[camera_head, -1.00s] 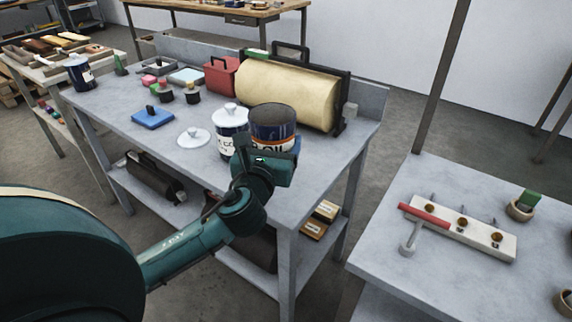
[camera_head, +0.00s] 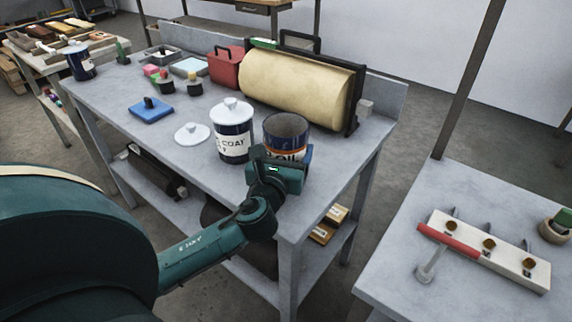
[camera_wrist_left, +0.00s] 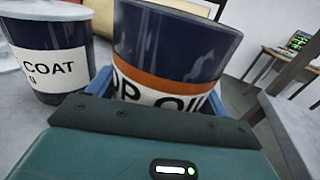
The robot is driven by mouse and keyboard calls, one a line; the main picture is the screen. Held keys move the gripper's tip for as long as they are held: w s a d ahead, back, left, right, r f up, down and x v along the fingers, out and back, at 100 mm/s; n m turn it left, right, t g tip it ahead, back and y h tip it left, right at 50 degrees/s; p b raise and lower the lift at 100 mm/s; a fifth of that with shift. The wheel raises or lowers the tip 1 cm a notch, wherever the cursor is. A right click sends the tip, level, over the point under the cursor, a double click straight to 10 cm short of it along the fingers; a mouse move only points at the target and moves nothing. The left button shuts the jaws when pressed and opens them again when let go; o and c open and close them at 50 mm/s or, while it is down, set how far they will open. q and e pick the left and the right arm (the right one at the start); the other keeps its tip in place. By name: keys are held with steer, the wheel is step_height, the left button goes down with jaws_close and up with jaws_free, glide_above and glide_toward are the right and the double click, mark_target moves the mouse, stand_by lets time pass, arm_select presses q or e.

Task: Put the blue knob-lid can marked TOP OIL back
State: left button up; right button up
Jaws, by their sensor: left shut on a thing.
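The dark blue TOP OIL can (camera_head: 287,131) has an orange band and a white label; its top is open, with no lid on it. My left gripper (camera_head: 291,158) is shut on it from the near side. In the left wrist view the can (camera_wrist_left: 172,42) stands between the blue fingers (camera_wrist_left: 155,102), slightly tilted in the picture. Its base is hidden, so I cannot tell whether it touches the table. A white knob lid (camera_head: 192,133) lies flat on the table to its left. My right gripper is out of view.
A white-lidded COAT can (camera_head: 232,138) stands close to the left. A big yellowish roll (camera_head: 293,88) on a black stand is behind. A blue block (camera_head: 151,110) and a red box (camera_head: 224,66) are farther back. Another blue can (camera_head: 81,65) stands at far left. The table's right front corner (camera_head: 300,222) is bare.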

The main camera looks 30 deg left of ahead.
arm_select(q)
steer(key=shift+f+b, duration=0.3)
steer(key=shift+f, duration=1.15)
steer(key=shift+f, duration=0.15)
steer(key=o, duration=1.3)
steer(key=v, duration=1.2)
